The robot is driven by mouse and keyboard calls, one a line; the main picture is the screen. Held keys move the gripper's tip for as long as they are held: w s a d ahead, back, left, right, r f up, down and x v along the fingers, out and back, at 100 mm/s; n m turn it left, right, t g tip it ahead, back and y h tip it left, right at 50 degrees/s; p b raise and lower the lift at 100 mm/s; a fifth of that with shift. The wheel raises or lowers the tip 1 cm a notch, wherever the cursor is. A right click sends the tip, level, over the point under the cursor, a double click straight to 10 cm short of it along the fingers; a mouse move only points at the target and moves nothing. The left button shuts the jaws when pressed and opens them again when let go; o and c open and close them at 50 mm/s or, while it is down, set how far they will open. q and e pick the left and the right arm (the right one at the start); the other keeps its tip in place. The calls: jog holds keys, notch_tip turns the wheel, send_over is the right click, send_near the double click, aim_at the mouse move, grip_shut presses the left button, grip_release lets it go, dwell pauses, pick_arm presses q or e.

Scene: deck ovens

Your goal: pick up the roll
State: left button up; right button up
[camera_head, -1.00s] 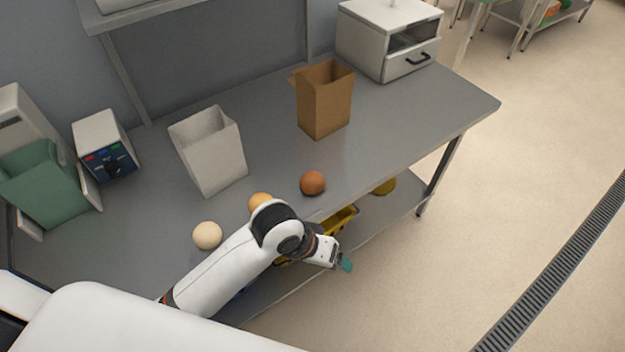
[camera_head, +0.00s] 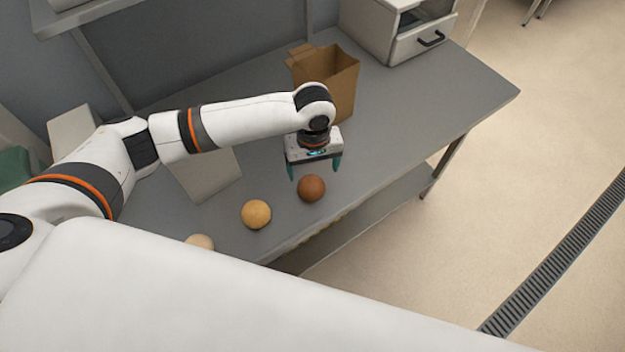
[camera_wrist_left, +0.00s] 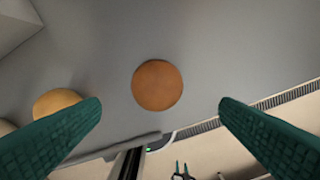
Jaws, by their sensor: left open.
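A dark brown roll (camera_head: 311,188) lies on the grey table near its front edge. A golden roll (camera_head: 256,214) lies to its left, and a pale roll (camera_head: 200,242) further left is partly hidden by my white body. My left gripper (camera_head: 315,172) points down, open and empty, just above and behind the brown roll. In the left wrist view the brown roll (camera_wrist_left: 157,85) shows between the two green fingers, apart from both. The golden roll (camera_wrist_left: 57,102) shows beside the left finger there.
A brown paper bag (camera_head: 338,82) stands right behind my left gripper. A white box with a drawer (camera_head: 410,35) is at the back. The table's right end (camera_head: 462,95) is clear.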

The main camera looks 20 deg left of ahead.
aim_at(311, 182)
pick_arm(q)
notch_tip(311, 182, down, 2)
jog(key=shift+s+a+f, duration=0.1)
jog(key=shift+s+a, duration=0.05)
pick_arm(e)
jog(key=s+d, duration=0.1)
jog(key=s, duration=0.3)
pick_arm(q)
jog(key=f+p, duration=0.1)
jog(key=f, duration=0.1)
jog(key=shift+w+a+f+p, duration=0.2)
jog(key=shift+w+f+p, duration=0.1)
jog(key=shift+w+p, duration=0.05)
notch_tip(311, 182, down, 2)
jog(key=shift+s+d+f, duration=0.1)
jog(key=shift+s+f, duration=0.05)
jog(key=shift+f, duration=0.05)
jog(key=shift+s+f+p, duration=0.1)
jog(key=shift+f+p, duration=0.2)
jog(key=shift+f, duration=0.15)
jog(key=c, duration=0.9)
jog(key=shift+c, duration=0.8)
pick_arm(e)
jog(key=w+r, duration=0.1)
jog(key=w, duration=0.1)
jog(key=w+r, duration=0.1)
jog(key=shift+w+a+r, duration=0.3)
jog(key=shift+w+a, duration=0.05)
